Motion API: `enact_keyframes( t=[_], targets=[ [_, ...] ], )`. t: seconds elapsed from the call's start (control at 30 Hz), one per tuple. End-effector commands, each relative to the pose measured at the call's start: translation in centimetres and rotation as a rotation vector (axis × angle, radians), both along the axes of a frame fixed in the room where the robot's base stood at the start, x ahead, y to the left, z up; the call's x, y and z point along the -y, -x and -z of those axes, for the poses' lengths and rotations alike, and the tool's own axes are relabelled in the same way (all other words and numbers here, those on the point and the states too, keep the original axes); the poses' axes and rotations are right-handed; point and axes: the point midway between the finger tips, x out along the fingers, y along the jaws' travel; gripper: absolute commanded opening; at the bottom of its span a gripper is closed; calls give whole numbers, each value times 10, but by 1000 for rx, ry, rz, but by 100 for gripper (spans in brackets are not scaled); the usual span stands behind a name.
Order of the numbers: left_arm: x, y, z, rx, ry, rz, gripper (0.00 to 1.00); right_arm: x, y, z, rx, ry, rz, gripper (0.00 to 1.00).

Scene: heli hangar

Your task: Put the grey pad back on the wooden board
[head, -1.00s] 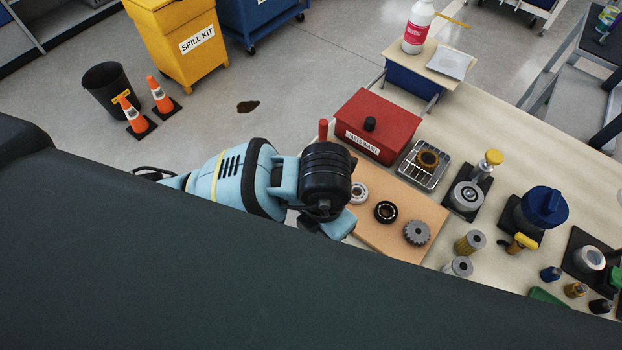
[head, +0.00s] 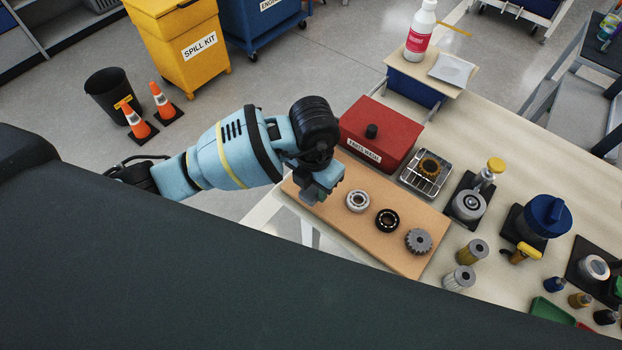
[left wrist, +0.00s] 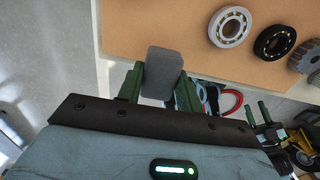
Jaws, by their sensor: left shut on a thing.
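My left gripper (head: 318,192) is over the left end of the wooden board (head: 412,262) in the head view. In the left wrist view (left wrist: 160,85) its green fingers are shut on the grey pad (left wrist: 163,70), a small rounded block. The wooden board (left wrist: 155,28) lies beyond the pad there, and the pad overlaps its near edge in the picture. I cannot tell whether the pad touches the board. In the head view the pad is hard to tell from the gripper.
A pale bearing (head: 358,201), a black bearing (head: 387,220) and a grey gear (head: 418,241) sit in a row on the board. The red parts-wash box (head: 380,135) stands just behind it. The board's left end is bare.

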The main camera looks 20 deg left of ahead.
Motion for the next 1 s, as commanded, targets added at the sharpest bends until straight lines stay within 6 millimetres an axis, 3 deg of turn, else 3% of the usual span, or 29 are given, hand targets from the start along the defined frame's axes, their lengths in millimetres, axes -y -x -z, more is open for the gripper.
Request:
enact_keyframes(
  t=[0.2, 0.53, 0.77, 1.0],
  targets=[
    [-12, -23, 3, 0, 1, 0, 17, 0, 2, 2, -4, 0, 1, 36],
    [-18, -34, 4, 0, 1, -2, 17, -1, 1, 2, -5, -2, 3, 36],
    [-17, -32, 36, -3, 1, 0, 17, -2, 1, 1, -2, -5, 6, 36],
    [-17, -33, 38, 1, 1, 1, 17, -2, 0, 1, -1, -5, 6, 36]
  ],
)
